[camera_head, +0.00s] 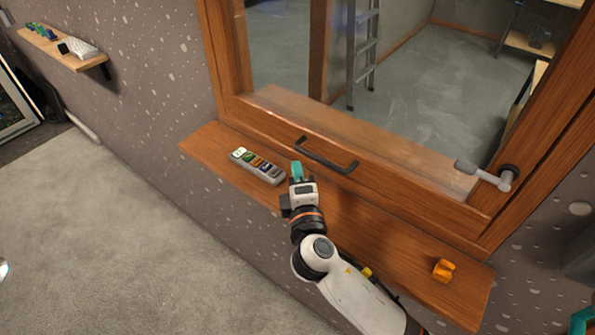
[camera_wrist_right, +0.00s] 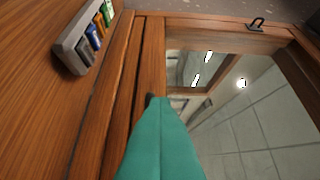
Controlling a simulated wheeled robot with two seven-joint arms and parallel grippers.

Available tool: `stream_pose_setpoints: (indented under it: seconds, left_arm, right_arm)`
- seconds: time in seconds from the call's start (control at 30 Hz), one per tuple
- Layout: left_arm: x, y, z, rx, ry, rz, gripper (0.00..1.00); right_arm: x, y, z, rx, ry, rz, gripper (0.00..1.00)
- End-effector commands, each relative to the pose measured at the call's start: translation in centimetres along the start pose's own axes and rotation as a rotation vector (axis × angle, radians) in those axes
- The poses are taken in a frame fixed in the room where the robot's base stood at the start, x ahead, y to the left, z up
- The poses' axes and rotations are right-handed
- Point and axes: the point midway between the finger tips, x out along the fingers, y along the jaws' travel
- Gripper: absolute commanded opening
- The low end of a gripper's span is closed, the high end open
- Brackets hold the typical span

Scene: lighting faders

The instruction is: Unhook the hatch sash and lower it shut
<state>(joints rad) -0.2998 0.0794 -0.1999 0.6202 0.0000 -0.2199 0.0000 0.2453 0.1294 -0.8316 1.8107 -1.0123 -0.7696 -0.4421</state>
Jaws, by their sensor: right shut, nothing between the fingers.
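The wooden hatch sash (camera_head: 400,192) shows in the head view with its lower rail close above the sill shelf (camera_head: 215,140). A black bar handle (camera_head: 326,155) is on that rail. A grey lever (camera_head: 485,174) sits at the right side of the frame. My right gripper (camera_head: 297,170), with teal fingertips, is shut and empty just below the left end of the handle. Its teal finger (camera_wrist_right: 158,140) fills the lower middle of the wrist view. A black metal fitting (camera_wrist_right: 257,25) shows on the upper wood there. I cannot tell whether it is the hook. My left gripper is not seen.
A grey box with coloured buttons (camera_head: 258,166) lies on the shelf left of my right gripper; it also shows in the wrist view (camera_wrist_right: 82,42). An orange object (camera_head: 443,270) sits at the shelf's right end. A ladder (camera_head: 363,50) stands beyond the hatch.

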Motion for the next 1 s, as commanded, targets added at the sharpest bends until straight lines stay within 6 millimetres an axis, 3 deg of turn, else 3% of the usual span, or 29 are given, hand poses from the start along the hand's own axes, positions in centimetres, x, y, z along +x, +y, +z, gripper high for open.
stream_pose_setpoints:
  seconds: [0.17, 0.4, 0.77, 1.0]
  left_arm:
    - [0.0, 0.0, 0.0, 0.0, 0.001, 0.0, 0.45]
    - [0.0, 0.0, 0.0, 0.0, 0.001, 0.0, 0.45]
    - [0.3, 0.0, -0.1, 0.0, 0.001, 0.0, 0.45]
    - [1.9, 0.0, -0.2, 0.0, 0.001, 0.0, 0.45]
  right_arm:
    - [0.0, 0.0, 0.0, 0.0, 0.0, 0.0, 0.0]
    - [0.0, 0.0, 0.0, 0.0, 0.0, 0.0, 0.34]
    - [-0.6, 0.2, 0.0, 0.0, -0.001, 0.001, 0.34]
    - [-5.0, 0.5, 0.0, 0.003, -0.002, 0.002, 0.34]
